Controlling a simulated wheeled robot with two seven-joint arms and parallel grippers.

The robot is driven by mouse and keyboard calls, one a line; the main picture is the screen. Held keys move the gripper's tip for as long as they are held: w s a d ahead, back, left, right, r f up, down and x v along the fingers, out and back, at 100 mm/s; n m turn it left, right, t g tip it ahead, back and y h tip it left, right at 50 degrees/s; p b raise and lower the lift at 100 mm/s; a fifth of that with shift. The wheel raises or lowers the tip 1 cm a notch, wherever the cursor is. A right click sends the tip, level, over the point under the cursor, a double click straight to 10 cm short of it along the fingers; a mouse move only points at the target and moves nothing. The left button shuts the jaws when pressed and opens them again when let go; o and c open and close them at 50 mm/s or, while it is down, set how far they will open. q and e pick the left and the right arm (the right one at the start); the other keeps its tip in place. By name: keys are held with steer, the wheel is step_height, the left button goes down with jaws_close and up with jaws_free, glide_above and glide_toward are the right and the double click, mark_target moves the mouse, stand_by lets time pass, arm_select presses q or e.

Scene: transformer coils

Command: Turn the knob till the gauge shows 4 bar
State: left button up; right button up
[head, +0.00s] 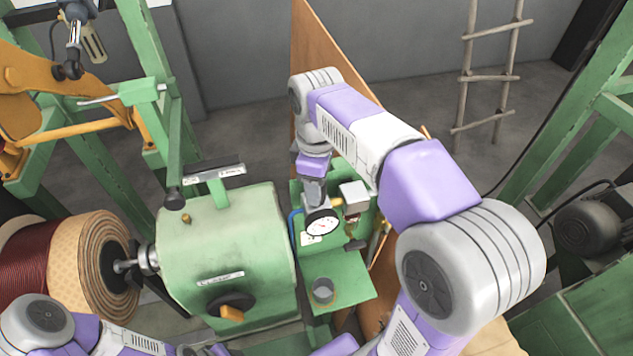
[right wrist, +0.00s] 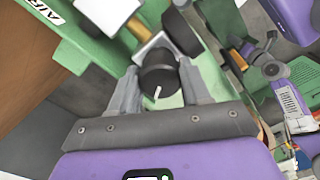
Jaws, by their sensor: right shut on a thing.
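The pressure gauge (head: 321,223) has a round white face with a dark rim. It sits on the green panel in the middle of the head view. Its needle and figures are too small to read. The knob (right wrist: 158,82) is black with a white mark line and shows in the right wrist view between my fingers. My right gripper (right wrist: 160,88) is shut on the knob, one finger on each side. In the head view my right gripper (head: 314,196) reaches down just behind the gauge and the knob is hidden. My left gripper is out of view; only parts of its arm show.
A green machine housing (head: 225,250) with a black and orange switch (head: 232,307) stands left of the panel. A small grey cup (head: 323,290) sits on the green shelf (head: 350,285) below the gauge. A brown board (head: 320,50) rises behind. A large coil (head: 90,265) is at left.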

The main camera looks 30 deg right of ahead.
steer(key=m, duration=0.7)
stand_by(0.5)
steer(key=o, duration=1)
steer(key=shift+o, duration=0.2)
steer(key=shift+r, duration=0.15)
step_height(320, 180, up, 7)
steer(key=shift+r+p, duration=0.2)
steer(key=shift+p, duration=0.55)
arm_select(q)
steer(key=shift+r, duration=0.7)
arm_select(e)
steer(key=shift+f, duration=0.1)
